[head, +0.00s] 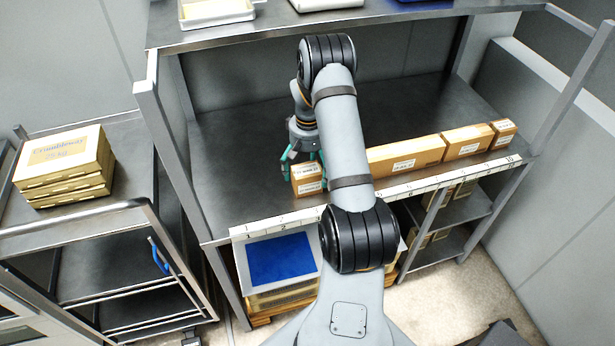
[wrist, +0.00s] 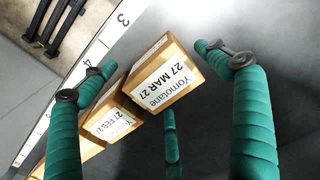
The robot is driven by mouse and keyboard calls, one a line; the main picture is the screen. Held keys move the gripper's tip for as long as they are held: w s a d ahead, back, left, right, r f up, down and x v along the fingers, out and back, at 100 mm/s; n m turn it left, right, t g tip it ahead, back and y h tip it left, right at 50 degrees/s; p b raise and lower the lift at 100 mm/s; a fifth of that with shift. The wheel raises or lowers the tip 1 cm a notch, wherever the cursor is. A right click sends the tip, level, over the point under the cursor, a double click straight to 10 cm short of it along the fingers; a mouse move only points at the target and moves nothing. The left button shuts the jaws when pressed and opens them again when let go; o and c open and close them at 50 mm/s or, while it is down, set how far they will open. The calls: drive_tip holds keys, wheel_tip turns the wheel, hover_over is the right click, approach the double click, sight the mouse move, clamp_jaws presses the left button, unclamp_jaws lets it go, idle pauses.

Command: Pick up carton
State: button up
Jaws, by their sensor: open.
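In the wrist view a tan carton (wrist: 165,80) with a white label reading "Yomolane 27 MAR 27" lies between the teal fingers of my gripper (wrist: 150,62). A second carton (wrist: 110,118) labelled "27 FEB 27" sits against it, partly behind a finger. My gripper is open, with no clear finger contact on the cartons. In the head view my gripper (head: 302,160) is just above and behind the small carton (head: 309,180) at the shelf's front edge. Two labels show on that front, one above the other. My arm hides the area to its right.
Longer cartons (head: 405,156) (head: 467,141) and a small one (head: 503,132) line the front edge of the steel shelf (head: 225,150), behind a numbered strip (head: 440,180). The shelf behind them is clear. An upper shelf (head: 250,32) overhangs it. A cart with stacked boxes (head: 65,165) stands left.

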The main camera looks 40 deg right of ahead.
drive_tip(key=shift+w+a+f+p, duration=0.15)
drive_tip(key=shift+f+p, duration=0.35)
drive_tip(key=shift+f, duration=1.25)
drive_tip(key=shift+c, duration=0.9)
drive_tip(key=c, duration=1.8)
